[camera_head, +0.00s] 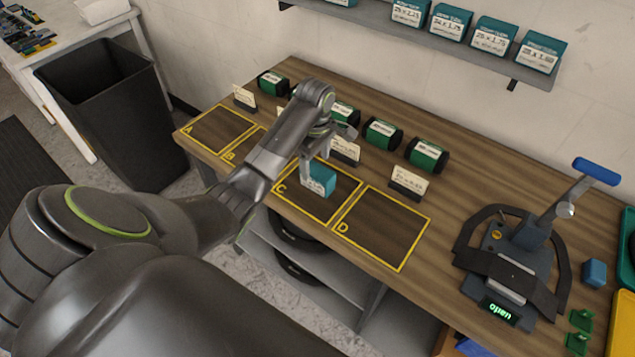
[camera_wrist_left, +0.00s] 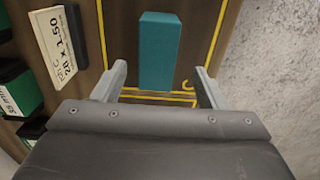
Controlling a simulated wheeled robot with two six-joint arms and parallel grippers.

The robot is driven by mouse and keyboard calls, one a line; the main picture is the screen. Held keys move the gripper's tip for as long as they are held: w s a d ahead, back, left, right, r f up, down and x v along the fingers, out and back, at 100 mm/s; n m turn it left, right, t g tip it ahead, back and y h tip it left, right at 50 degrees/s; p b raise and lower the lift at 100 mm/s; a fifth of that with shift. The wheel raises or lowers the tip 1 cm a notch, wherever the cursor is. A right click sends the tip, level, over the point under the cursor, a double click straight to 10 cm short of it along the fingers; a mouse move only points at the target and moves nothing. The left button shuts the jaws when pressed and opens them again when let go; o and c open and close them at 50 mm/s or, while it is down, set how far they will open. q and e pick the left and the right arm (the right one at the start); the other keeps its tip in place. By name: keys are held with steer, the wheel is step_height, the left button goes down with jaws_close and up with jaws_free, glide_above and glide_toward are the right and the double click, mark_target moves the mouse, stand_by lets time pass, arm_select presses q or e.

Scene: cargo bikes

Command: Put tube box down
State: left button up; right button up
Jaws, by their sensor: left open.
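A teal and white tube box (camera_head: 319,178) stands inside the yellow outlined square C (camera_head: 339,202) on the wooden bench. In the left wrist view the teal tube box (camera_wrist_left: 159,50) lies ahead of the fingertips, between their lines, inside yellow lines. My left gripper (camera_head: 329,137) is open and empty, above and behind the box in the head view; its two fingers (camera_wrist_left: 161,78) show apart in the left wrist view, with a gap between them and no contact visible. My right gripper is not in view.
Square D (camera_head: 383,228) is empty. Green and black rolls (camera_head: 383,133) and small cards (camera_head: 409,183) stand behind the squares. A black clamp device (camera_head: 510,262) is at right. More teal boxes (camera_head: 492,35) sit on the wall shelf (camera_head: 420,40). A black bin (camera_head: 110,110) stands left.

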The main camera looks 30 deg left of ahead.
mark_target(317, 171)
arm_select(q)
step_height(317, 171, down, 2)
steer(key=shift+f, duration=0.25)
steer(key=shift+d+f+p, duration=0.1)
steer(key=shift+f+p, duration=0.35)
steer(key=shift+f, duration=0.1)
steer(key=shift+w+f+p, duration=0.15)
steer(key=shift+f+p, duration=0.2)
steer(key=shift+f, duration=1.75)
steer(key=shift+r, duration=0.1)
steer(key=c, duration=1.2)
